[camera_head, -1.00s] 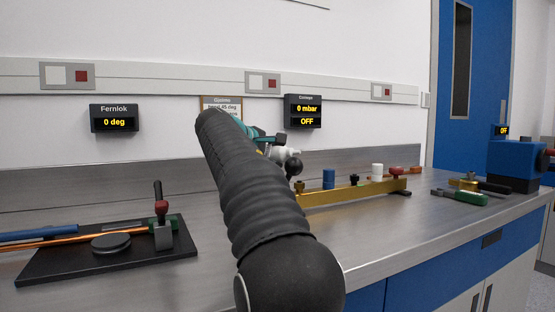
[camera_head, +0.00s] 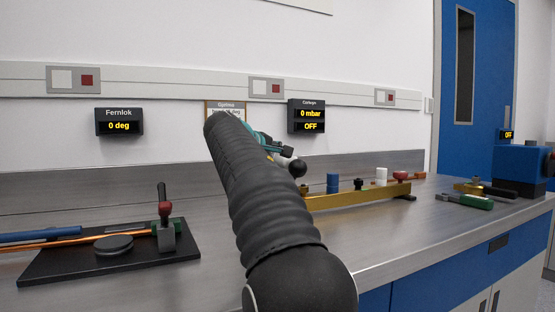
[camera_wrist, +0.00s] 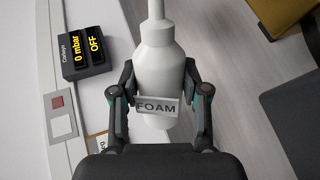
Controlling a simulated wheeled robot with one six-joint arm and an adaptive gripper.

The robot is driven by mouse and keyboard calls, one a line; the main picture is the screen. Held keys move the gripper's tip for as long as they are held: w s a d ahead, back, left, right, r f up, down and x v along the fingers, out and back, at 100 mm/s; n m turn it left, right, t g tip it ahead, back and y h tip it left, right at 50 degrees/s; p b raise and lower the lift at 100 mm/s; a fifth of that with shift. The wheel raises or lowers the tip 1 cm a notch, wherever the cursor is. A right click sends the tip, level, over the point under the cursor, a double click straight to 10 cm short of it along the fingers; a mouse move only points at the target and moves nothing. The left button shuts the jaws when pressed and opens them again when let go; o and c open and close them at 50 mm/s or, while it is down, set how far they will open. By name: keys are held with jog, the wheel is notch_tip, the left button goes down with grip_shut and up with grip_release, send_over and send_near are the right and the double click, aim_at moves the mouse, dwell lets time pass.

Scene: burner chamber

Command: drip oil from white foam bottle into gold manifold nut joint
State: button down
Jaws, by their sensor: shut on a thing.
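The white foam bottle (camera_wrist: 157,62), with a grey FOAM label, is held between the fingers of my gripper (camera_wrist: 158,82) in the wrist view. Its narrow neck points to the top of that picture. In the head view my arm hides most of the bottle, and only the teal and dark edge of my gripper (camera_head: 272,146) shows. The gold manifold (camera_head: 360,197) is a long bar on the bench, right of my arm, with its left end partly hidden. I cannot tell which fitting is the nut joint.
A black tray (camera_head: 60,268) with a red-topped clamp (camera_head: 165,225) lies at left. Green-handled pliers (camera_head: 470,201) lie at right. The Corleye display (camera_head: 306,117) reads 0 mbar, OFF.

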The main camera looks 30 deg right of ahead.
jog(key=shift+r, duration=0.1)
jog(key=shift+s+r+m+t+b, duration=0.1)
jog(key=shift+r+m+t+b, duration=0.25)
jog(key=shift+r+m+t, duration=0.35)
jog(key=shift+s+d+r+m+y, duration=0.15)
jog(key=shift+r+m+y, duration=0.15)
jog(key=shift+m, duration=0.2)
jog(key=shift+f, duration=0.1)
dwell(1.8)
jog(key=shift+w+f+n+p, duration=0.2)
jog(key=shift+f+n+p, duration=0.1)
jog(key=shift+n+p, duration=0.4)
jog(key=shift+f+g, duration=0.4)
jog(key=shift+g, duration=0.1)
jog(key=shift+n+p, duration=0.3)
